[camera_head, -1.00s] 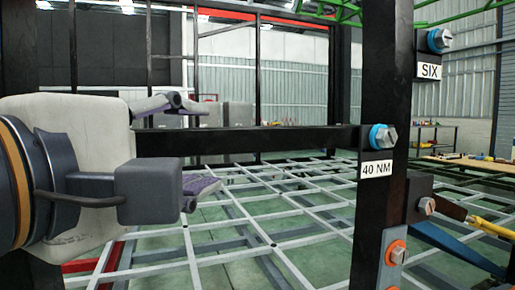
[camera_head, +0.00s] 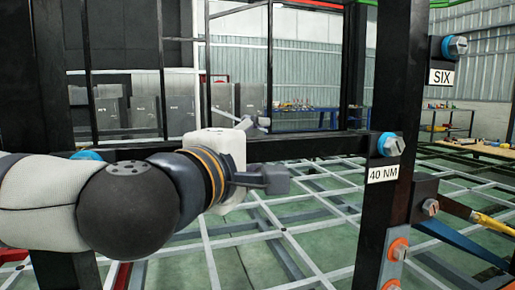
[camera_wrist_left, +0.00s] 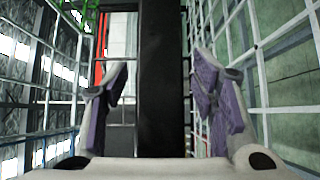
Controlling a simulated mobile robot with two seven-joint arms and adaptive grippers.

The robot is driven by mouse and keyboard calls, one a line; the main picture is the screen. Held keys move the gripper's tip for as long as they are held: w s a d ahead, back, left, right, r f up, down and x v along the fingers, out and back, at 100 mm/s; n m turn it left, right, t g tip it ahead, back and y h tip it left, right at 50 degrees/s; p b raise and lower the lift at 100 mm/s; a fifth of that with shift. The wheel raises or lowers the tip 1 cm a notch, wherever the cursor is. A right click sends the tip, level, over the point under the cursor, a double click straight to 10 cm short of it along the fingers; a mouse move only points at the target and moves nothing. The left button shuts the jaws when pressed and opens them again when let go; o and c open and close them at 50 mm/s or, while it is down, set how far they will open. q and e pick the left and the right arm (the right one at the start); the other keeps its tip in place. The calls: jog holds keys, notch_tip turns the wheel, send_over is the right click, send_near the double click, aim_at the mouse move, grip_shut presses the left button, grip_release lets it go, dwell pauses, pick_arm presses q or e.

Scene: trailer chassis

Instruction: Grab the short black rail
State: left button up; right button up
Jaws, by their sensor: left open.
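The short black rail (camera_head: 320,147) runs level between two black uprights in the head view, with blue-collared bolts at its ends. In the left wrist view the rail (camera_wrist_left: 163,110) runs up the picture between the two purple-padded fingers of the open left gripper (camera_wrist_left: 163,75). Gaps show on both sides of the rail, so neither finger appears to touch it. My right gripper is not in view.
The right upright (camera_head: 390,120) carries a "40 NM" label (camera_head: 383,173) and bolts. A "SIX" label (camera_head: 441,77) sits higher to its right. A blue bar (camera_head: 460,245) and a yellow tool (camera_head: 492,222) are at the lower right. A white grid frame (camera_head: 300,225) spreads behind the rail.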

pick_arm(q)
grip_shut()
jog(key=shift+r, duration=0.25)
